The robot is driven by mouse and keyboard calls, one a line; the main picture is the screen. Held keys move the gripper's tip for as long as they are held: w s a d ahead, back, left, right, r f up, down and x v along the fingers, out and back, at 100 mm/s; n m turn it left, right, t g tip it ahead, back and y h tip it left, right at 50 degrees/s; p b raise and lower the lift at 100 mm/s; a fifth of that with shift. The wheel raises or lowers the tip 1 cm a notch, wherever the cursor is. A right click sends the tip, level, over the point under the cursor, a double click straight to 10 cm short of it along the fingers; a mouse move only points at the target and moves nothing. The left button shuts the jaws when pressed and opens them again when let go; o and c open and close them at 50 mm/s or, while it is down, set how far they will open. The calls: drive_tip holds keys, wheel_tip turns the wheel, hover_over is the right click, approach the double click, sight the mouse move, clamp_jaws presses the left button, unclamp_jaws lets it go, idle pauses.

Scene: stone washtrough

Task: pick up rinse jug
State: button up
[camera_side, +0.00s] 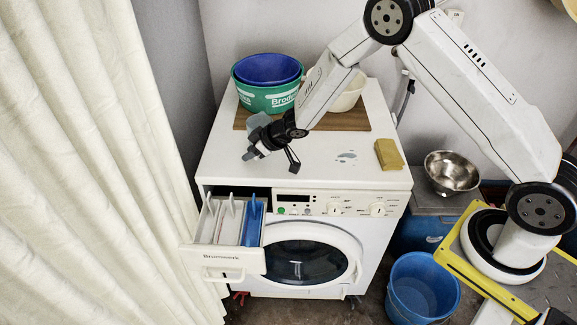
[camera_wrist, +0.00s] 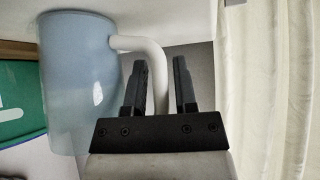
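The rinse jug (camera_wrist: 78,80) is translucent grey-blue with a white handle (camera_wrist: 150,45), and fills the left of the wrist view. In the side view the jug (camera_side: 259,121) shows as a small grey-blue patch on the washing machine top, partly hidden behind my gripper (camera_side: 273,158). My gripper's fingers are spread in the side view. In the wrist view my gripper (camera_wrist: 160,85) has one finger on each side of the handle, with a gap visible, so it looks open around the handle and not clamped.
A green tub (camera_side: 268,99) with a blue basin (camera_side: 267,68) and a cream bowl (camera_side: 350,95) stand on a brown board (camera_side: 335,122) behind. A yellow sponge (camera_side: 389,154) lies right. The detergent drawer (camera_side: 222,257) is pulled out. A curtain (camera_side: 90,150) hangs left.

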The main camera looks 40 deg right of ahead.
idle(0.5)
clamp_jaws()
drive_tip(key=shift+w, duration=0.1)
idle(1.2)
